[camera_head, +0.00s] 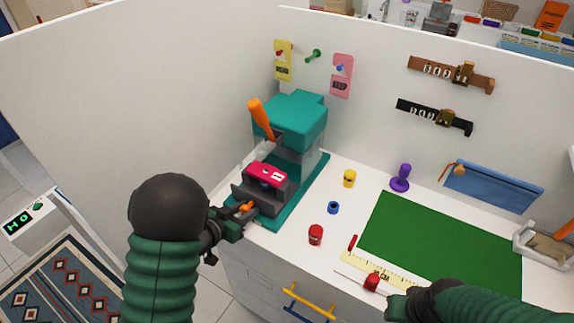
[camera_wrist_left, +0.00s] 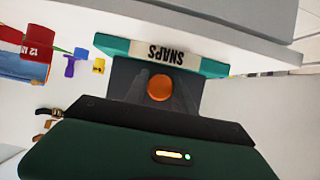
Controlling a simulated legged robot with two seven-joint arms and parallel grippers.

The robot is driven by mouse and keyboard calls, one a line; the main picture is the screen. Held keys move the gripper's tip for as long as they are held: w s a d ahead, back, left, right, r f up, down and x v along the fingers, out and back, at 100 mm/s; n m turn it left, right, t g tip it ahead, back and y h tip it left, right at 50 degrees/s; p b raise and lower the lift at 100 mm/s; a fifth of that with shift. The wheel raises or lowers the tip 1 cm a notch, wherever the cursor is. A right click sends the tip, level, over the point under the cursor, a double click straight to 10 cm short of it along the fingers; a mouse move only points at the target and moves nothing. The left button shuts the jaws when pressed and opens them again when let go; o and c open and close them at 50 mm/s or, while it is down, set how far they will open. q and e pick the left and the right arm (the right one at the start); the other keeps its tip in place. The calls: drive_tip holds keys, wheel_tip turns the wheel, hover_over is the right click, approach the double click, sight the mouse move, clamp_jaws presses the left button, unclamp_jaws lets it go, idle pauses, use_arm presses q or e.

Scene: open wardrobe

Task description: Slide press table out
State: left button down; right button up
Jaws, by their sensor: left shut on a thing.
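The teal press (camera_head: 290,125) with an orange lever (camera_head: 261,117) stands on the white counter against the back wall. Its dark grey press table (camera_head: 283,195) carries a pink-red block (camera_head: 266,174) and sits at the front over the teal base. An orange knob (camera_head: 246,207) is on the table's front. My left gripper (camera_head: 240,212) is shut on this orange knob, which also shows in the left wrist view (camera_wrist_left: 160,88).
Right of the press stand a yellow pot (camera_head: 349,178), a blue ring (camera_head: 333,207), a red pot (camera_head: 316,234) and a purple stamp (camera_head: 400,178). A green mat (camera_head: 440,245) and a ruler (camera_head: 375,271) lie further right. Drawers with coloured handles (camera_head: 305,305) are below.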

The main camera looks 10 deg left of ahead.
use_arm(q)
drive_tip(key=shift+s+a, duration=0.2)
drive_tip(key=shift+s, duration=0.25)
drive_tip(key=shift+s+a, duration=0.2)
drive_tip(key=shift+s, duration=0.25)
drive_tip(key=c, duration=1.6)
unclamp_jaws()
drive_tip(key=shift+o, duration=0.2)
drive_tip(key=shift+s, duration=0.15)
drive_tip(key=shift+s+a, duration=0.1)
drive_tip(key=shift+s+a, duration=0.1)
drive_tip(key=shift+s, duration=0.15)
drive_tip(key=shift+o, duration=1)
drive_tip(key=shift+s+a, duration=0.2)
drive_tip(key=shift+s, duration=0.4)
